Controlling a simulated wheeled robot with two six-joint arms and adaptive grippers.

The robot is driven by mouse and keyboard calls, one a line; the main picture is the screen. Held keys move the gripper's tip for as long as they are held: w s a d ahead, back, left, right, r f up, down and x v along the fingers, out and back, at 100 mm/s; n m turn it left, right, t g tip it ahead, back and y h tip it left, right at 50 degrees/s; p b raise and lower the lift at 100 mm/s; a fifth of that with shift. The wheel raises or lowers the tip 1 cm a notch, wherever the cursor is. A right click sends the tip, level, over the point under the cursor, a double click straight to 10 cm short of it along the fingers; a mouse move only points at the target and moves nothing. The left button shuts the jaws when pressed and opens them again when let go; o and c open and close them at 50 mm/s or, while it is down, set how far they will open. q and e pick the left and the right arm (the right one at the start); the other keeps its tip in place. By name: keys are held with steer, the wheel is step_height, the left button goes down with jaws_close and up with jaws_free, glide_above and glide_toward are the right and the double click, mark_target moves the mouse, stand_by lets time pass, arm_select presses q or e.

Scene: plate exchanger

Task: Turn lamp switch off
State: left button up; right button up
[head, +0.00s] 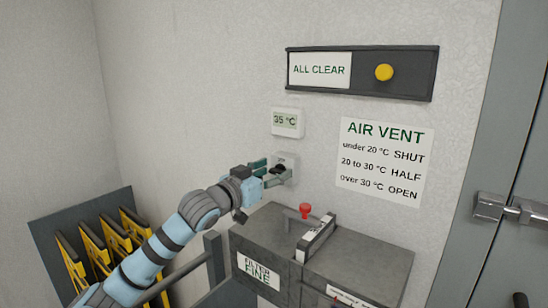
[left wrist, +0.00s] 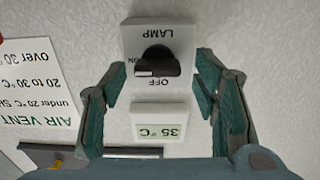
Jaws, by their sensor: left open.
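The lamp switch is a light grey plate (left wrist: 180,35) on the wall with a black rotary knob (left wrist: 157,65). In the left wrist view, which is upside down, LAMP, ON and OFF are lettered on it. The knob lies crosswise, its white mark at the end beside ON. In the head view the switch (head: 291,158) is partly hidden by my left gripper (head: 272,172). The left gripper (left wrist: 159,82) is open, its fingers on either side of the knob and apart from it. My right gripper is not in view.
A thermometer display (head: 287,122) reading 35 °C sits above the switch. Higher is an ALL CLEAR panel (head: 420,72) with a yellow button; an AIR VENT sign (head: 382,160) is at right. Below stands a grey filter box (head: 370,255) with a red-knobbed lever (head: 305,210). Yellow-edged plates (head: 90,245) stand lower left.

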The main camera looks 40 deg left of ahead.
arm_select(q)
steer(key=shift+w+d, duration=0.15)
steer(key=shift+w, duration=0.15)
steer(key=shift+s, duration=0.15)
steer(key=c, duration=1.2)
steer(key=shift+o, duration=0.2)
